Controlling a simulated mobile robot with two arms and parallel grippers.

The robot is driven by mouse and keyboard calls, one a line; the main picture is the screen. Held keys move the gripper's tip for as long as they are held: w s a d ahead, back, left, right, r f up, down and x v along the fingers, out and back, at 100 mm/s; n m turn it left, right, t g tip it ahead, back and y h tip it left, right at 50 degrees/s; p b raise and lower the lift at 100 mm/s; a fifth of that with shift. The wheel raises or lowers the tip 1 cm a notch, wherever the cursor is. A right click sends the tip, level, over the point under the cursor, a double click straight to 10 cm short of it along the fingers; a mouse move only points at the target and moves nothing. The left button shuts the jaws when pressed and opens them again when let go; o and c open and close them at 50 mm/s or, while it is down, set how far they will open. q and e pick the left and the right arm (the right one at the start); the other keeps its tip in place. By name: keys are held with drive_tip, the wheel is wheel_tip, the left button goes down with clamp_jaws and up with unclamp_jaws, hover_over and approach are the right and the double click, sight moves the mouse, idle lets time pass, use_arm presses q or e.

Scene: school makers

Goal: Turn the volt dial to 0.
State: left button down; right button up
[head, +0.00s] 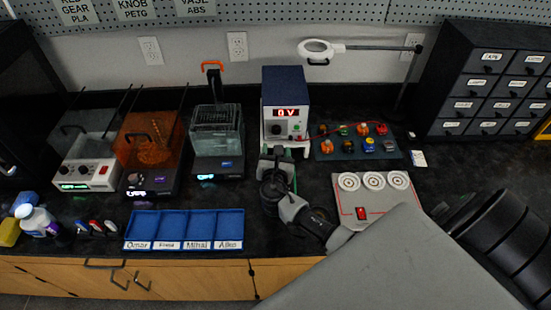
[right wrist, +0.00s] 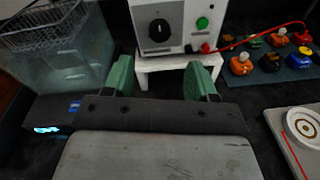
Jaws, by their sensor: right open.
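The power supply (head: 283,88) is a box with a blue top and light front, standing on a small white stand at the back of the bench. Its red display (head: 287,112) reads 0 V. The black volt dial (right wrist: 159,30) is on the front panel, left of a green button (right wrist: 202,23); its exact pointer angle is hard to read. My right gripper (right wrist: 160,78) is open and empty, its green fingers apart, in front of and below the dial, not touching it. It also shows in the head view (head: 278,157). My left gripper is not in view.
A red lead runs from the supply to a mat (head: 325,152) of small components on the right. A panel (head: 385,198) with round sockets lies at front right. A clear-sided machine (head: 217,140) stands close on the left. A blue tray (head: 184,213) lies at front left.

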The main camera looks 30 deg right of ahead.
drive_tip(key=shift+v, duration=1.5)
drive_tip(key=s+m+g, duration=0.1)
drive_tip(key=s+m, duration=0.1)
drive_tip(key=s+f+m+g, duration=0.1)
drive_tip(key=s+m, duration=0.1)
drive_tip(key=m, duration=0.1)
drive_tip(key=s+a+m+g, duration=0.1)
drive_tip(key=s+m, duration=0.2)
drive_tip(key=shift+f+g+y, duration=0.3)
drive_tip(key=shift+g+y, duration=0.1)
drive_tip(key=s+a+r+m+g+y, duration=0.1)
drive_tip(key=s+a+m+g+y, duration=0.3)
drive_tip(key=s+m, duration=0.55)
drive_tip(key=s+a+r+m+g+y, duration=0.1)
drive_tip(key=s+a+m+g+y, duration=0.2)
drive_tip(key=s+a+m+y, duration=0.45)
drive_tip(key=s+d+f+g+h, duration=0.1)
drive_tip(key=s+f, duration=0.1)
drive_tip(key=f, duration=1.1)
drive_tip(key=s+d+f+h, duration=0.1)
drive_tip(key=s+f, duration=0.1)
drive_tip(key=f, duration=1.1)
drive_tip(key=s+d+f+g+b, duration=0.1)
drive_tip(key=s+d+f, duration=0.1)
drive_tip(key=s+f, duration=1.4)
drive_tip(key=shift+d, duration=0.35)
